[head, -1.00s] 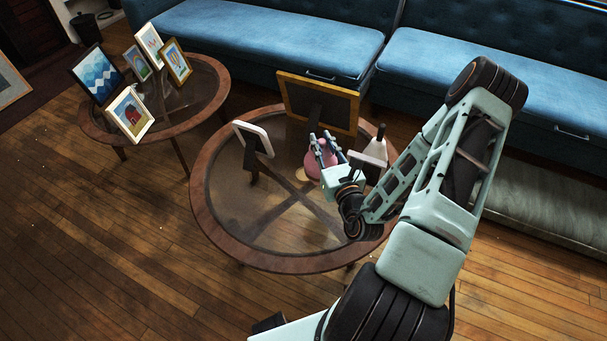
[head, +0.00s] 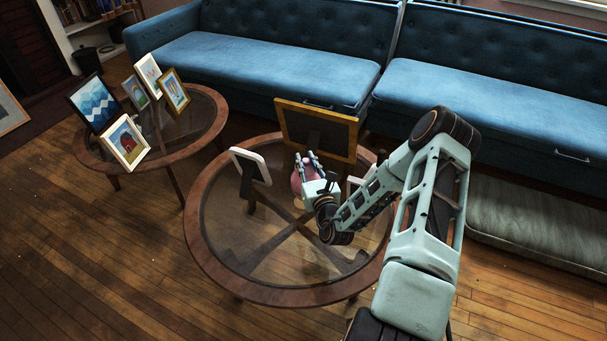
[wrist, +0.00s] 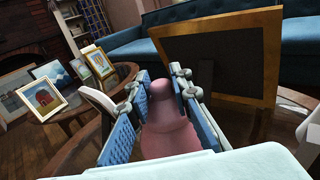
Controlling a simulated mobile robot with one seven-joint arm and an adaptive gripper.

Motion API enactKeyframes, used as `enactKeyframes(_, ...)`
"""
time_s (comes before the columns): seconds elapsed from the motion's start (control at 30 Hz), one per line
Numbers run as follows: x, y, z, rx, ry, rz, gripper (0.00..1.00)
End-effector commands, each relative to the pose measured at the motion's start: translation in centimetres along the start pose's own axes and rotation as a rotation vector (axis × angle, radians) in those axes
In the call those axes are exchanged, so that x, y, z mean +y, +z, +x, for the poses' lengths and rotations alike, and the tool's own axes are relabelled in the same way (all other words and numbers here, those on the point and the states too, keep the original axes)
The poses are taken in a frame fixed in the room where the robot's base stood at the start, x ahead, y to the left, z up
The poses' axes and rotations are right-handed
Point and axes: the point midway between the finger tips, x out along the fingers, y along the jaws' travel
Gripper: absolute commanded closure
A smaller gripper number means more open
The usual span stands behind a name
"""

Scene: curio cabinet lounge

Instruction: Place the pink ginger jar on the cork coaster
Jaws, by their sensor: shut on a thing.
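The pink ginger jar (head: 297,182) is between the fingers of my gripper (head: 307,164), over the round glass-topped table. In the wrist view the jar (wrist: 170,128) stands roughly upright, with my blue-padded fingers shut on both sides of its upper part. Its base is hidden, so I cannot tell whether it touches anything below.
On the round table (head: 205,245), a large wooden frame (head: 318,132) stands behind the jar and a white frame (head: 250,165) to its left. A white-edged object is partly hidden by my arm at right. The front of the table is clear.

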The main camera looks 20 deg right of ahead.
Motion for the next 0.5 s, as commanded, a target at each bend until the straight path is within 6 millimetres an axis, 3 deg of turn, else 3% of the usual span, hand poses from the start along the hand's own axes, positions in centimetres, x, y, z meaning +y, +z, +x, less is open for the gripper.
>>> enactKeyframes(0.27, 0.2, -1.5, 1.4, -0.005, 0.001, 0.001, 1.0)
enactKeyframes(0.5, 0.2, -4.7, 1.9, -0.003, 0.0, 0.001, 1.0)
